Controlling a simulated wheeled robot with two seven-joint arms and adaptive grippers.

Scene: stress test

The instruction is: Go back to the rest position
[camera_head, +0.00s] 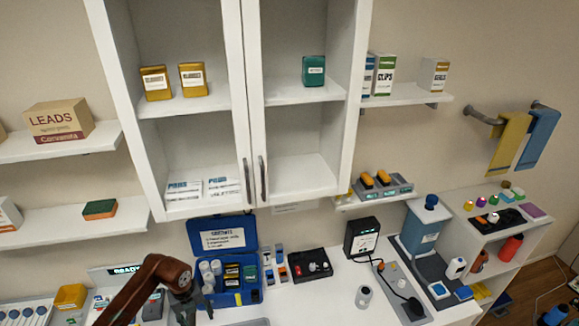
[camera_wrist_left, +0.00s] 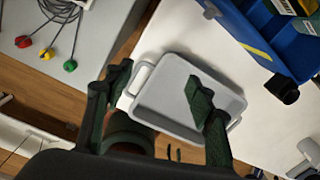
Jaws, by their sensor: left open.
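My left arm enters from the bottom left of the head view, with its reddish-brown link angled over the counter. My left gripper (camera_head: 184,308) hangs at the bottom edge of that view, in front of the blue case (camera_head: 208,232). In the left wrist view the dark green fingers of the left gripper (camera_wrist_left: 160,85) are spread apart with nothing held between them. A grey tray (camera_wrist_left: 158,112) with side handles lies beneath them, partly hidden by one finger. My right gripper is in neither view.
The blue case also shows in the wrist view (camera_wrist_left: 262,42). Red, yellow and green leads (camera_wrist_left: 46,54) lie on a grey surface at the upper left. A black-framed device (camera_head: 361,238) stands right of the case. The white counter (camera_head: 335,290) has some clear room.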

